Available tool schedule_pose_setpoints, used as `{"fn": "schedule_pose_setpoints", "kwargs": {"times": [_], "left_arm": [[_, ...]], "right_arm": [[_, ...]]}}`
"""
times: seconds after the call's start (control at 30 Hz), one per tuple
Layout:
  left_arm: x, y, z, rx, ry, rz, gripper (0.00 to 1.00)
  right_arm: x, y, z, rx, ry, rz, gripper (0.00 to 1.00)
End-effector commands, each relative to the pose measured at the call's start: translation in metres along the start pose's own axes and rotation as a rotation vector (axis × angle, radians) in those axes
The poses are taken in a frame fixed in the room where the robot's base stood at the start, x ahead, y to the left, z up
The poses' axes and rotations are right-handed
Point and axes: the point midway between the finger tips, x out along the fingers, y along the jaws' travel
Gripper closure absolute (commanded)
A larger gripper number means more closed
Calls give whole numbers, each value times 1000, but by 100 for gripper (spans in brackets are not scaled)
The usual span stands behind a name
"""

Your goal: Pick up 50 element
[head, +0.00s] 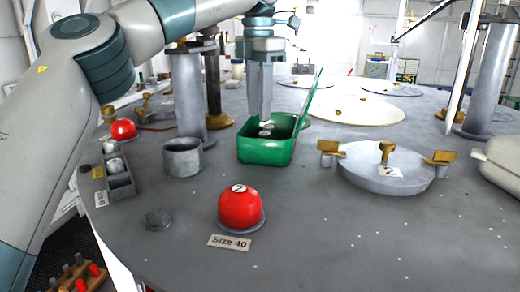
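My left gripper (262,118) points straight down over the open green box (265,152), its fingertips at or just inside the box opening. The fingers look close together, but I cannot tell whether they are apart or closed. Small pale pieces show by the fingertips; whether they are held is unclear. No label reading 50 is legible. A red dome (240,208) with a white number tag stands in front, beside a plate reading "Size 40" (229,242). A second red dome (123,129) is at the left, partly behind a grey compartment tray (119,182) holding round pieces. My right gripper is out of view.
A grey cup (183,157) and a low dark knob (158,218) stand left of the green box. A round hatch (385,172) with brass clamps lies to the right. The front right deck is clear.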

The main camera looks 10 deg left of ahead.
Motion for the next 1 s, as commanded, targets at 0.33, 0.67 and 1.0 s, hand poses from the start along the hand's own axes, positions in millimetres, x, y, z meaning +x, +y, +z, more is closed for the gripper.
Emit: {"fn": "schedule_pose_setpoints", "kwargs": {"times": [0.33, 0.67, 1.0], "left_arm": [[26, 0, 0, -1, -1, -1, 70], [26, 0, 0, -1, 0, 0, 70], [48, -1, 0, 1, 3, -1, 70]], "right_arm": [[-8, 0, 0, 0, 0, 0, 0], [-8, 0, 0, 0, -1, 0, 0], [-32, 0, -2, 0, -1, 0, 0]]}}
